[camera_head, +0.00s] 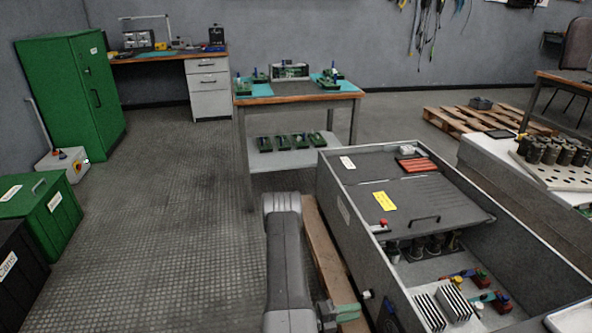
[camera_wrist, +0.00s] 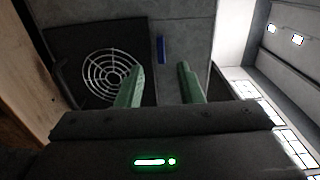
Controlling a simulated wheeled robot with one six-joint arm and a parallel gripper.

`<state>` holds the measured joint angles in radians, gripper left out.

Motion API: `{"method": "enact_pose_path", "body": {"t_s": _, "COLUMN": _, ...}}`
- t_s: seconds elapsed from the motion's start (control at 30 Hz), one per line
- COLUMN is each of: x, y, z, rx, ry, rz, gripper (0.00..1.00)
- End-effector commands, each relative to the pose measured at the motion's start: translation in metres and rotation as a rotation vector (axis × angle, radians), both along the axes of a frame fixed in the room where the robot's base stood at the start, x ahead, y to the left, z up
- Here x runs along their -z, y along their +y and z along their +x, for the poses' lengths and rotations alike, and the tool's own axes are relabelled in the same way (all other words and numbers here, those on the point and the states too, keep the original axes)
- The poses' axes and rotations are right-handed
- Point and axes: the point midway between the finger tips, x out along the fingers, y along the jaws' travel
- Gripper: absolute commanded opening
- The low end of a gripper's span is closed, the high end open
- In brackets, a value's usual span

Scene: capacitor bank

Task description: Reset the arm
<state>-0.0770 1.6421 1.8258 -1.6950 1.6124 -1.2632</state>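My arm (camera_head: 283,255) extends forward along the left side of the grey capacitor bank cabinet (camera_head: 352,232). My gripper (camera_wrist: 159,80) has green fingers that stand apart in the wrist view, with nothing between them. Its green fingers also show low in the head view (camera_head: 346,311), beside the cabinet's left wall. The wrist view faces a grey panel with a round fan grille (camera_wrist: 112,78) and a small blue part (camera_wrist: 161,50) beyond the fingers.
A wooden pallet edge (camera_head: 325,250) runs along the cabinet's left side, close to my arm. A workbench (camera_head: 300,98) with circuit boards stands ahead. The floor between is clear.

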Motion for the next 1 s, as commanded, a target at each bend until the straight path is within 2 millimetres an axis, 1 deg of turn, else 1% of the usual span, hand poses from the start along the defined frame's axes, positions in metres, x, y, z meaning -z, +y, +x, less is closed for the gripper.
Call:
{"method": "enact_pose_path", "body": {"t_s": 0.03, "x": 0.001, "y": -0.007, "z": 0.000, "rx": 0.004, "ry": 0.000, "rz": 0.000, "gripper": 0.34}}
{"method": "enact_pose_path", "body": {"t_s": 0.6, "x": 0.001, "y": -0.071, "z": 0.014, "rx": 0.004, "ry": -0.002, "rz": -0.001, "gripper": 0.34}}
{"method": "enact_pose_path", "body": {"t_s": 0.8, "x": 0.000, "y": -0.087, "z": 0.018, "rx": 0.003, "ry": -0.002, "rz": -0.001, "gripper": 0.34}}
{"method": "enact_pose_path", "body": {"t_s": 1.0, "x": 0.000, "y": -0.093, "z": 0.019, "rx": 0.000, "ry": -0.001, "rz": -0.001, "gripper": 0.34}}
